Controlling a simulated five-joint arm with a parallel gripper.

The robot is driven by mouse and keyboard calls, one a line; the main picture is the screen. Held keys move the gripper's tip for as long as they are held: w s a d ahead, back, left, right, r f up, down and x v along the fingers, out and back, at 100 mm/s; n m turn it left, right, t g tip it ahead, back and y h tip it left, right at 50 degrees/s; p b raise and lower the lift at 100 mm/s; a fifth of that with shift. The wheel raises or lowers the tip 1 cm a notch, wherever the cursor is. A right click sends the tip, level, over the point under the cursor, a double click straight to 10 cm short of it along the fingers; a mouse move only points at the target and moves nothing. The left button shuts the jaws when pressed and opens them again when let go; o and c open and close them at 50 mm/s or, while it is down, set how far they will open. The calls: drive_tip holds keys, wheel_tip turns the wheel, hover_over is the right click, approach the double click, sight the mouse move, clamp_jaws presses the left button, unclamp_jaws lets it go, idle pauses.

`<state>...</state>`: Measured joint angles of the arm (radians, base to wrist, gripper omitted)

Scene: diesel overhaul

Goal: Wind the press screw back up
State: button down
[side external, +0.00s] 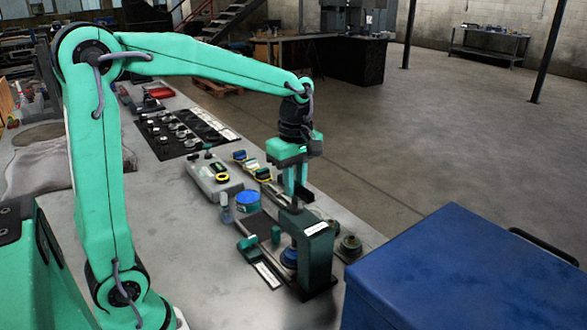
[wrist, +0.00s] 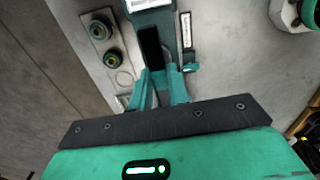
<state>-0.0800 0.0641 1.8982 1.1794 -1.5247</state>
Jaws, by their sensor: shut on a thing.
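The press (side external: 318,243) is a dark green frame with a white label, standing near the front of the bench. The screw's thread is mostly hidden by the fingers and the frame. A blue round part (side external: 289,257) sits low inside the press.
A large blue box (side external: 460,270) stands close to the right of the press. Round metal parts (side external: 350,246) lie beside it. The near left bench is clear.

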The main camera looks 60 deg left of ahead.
drive_tip(key=n, duration=0.4)
drive_tip(key=shift+r, duration=0.15)
drive_tip(key=shift+n, duration=0.6)
drive_tip(key=n, duration=0.2)
drive_tip(key=shift+r+n, duration=0.1)
drive_tip(key=shift+n, duration=1.3)
drive_tip(key=shift+r+n, duration=0.1)
drive_tip(key=shift+n, duration=2.7)
